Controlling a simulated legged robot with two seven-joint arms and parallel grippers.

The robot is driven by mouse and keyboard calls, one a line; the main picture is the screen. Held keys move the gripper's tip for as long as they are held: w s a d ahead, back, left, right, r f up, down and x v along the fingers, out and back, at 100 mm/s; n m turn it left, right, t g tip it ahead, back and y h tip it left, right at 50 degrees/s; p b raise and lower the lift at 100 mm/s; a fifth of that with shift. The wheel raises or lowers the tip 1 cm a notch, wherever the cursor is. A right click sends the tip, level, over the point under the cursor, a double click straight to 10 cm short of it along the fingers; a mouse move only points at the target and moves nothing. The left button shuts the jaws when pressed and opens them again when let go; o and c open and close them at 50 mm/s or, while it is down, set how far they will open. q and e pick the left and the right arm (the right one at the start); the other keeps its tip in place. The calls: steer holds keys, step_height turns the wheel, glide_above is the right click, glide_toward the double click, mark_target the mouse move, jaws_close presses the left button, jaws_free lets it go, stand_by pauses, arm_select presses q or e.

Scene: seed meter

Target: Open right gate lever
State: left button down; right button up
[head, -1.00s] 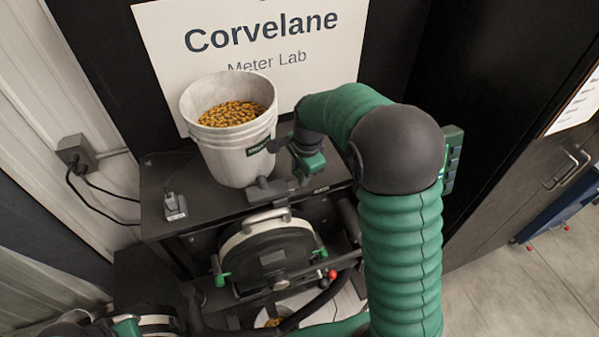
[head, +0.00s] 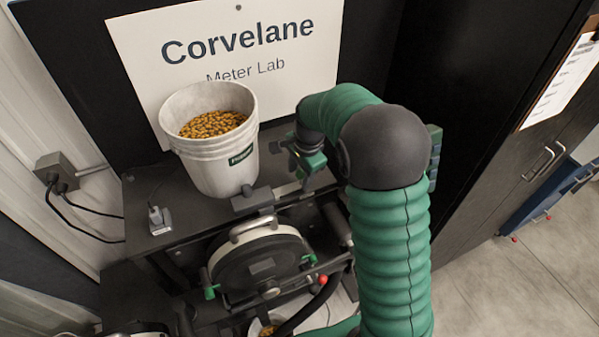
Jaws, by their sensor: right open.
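The seed meter (head: 262,266) is a round dark housing with a pale rim and a top handle, below the shelf. A green latch (head: 209,284) sits at its left and another green piece (head: 309,259) at its right. A small red knob (head: 323,280) shows at the lower right; I cannot tell which part is the right gate lever. My right gripper (head: 301,163) is open above the shelf, right of the bucket and above and behind the meter. It holds nothing that I can see. My left gripper is not in view.
A white bucket (head: 213,137) of yellow-orange seed stands on the dark shelf (head: 142,205), close left of my right gripper. A grey cable plug (head: 159,219) is at the shelf's left. A sign (head: 240,60) stands behind. A dark cabinet (head: 465,130) stands at the right.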

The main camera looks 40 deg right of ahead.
steer(key=shift+s+r, duration=0.1)
steer(key=shift+r, duration=0.35)
step_height(320, 180, up, 16)
steer(key=s+b, duration=0.2)
steer(key=s, duration=0.1)
steer(key=shift+f+b, duration=0.25)
steer(key=shift+b, duration=0.15)
